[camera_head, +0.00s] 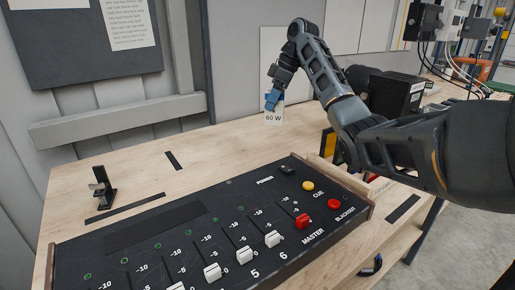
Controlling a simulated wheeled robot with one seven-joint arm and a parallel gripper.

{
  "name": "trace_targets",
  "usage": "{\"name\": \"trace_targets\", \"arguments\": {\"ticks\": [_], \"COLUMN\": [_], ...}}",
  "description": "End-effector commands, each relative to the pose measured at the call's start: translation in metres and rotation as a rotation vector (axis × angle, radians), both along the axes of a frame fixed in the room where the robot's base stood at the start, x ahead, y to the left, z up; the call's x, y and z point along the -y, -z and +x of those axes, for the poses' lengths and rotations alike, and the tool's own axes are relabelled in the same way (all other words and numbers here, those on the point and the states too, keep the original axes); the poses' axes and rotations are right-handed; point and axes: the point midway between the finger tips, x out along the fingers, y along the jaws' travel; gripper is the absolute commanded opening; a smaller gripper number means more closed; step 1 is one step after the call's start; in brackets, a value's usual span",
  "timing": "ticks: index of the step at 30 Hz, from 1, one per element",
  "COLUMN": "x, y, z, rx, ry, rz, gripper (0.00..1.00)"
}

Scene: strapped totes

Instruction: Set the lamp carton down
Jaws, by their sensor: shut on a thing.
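A small pale carton marked "60 W" (273,117) is in the head view, right of centre, near the back of the wooden bench. My gripper (273,100), with blue fingers, is at its top and shut on it. The carton looks upright. Whether its bottom touches the bench or hangs just above it, I cannot tell. My arm comes in from the right and reaches over the bench.
A black mixing console (180,232) with several faders and buttons fills the front of the bench (130,172). A small black stand (102,188) is at the left. Black strips lie on the bench. A black box (398,95) stands behind my arm. Bare wood lies left of the carton.

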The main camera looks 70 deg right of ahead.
Motion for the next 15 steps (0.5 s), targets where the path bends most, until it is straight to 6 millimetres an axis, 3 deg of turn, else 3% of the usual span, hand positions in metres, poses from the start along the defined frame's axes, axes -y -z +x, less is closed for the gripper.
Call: {"name": "trace_targets", "arguments": {"ticks": [5,15], "x": [-0.016,-0.053], "y": [0.013,0.054], "z": [0.019,0.077], "rx": [-0.002,-0.002], "ry": [-0.002,0.000], "rz": [0.002,0.000], "gripper": [0.34,0.34]}}
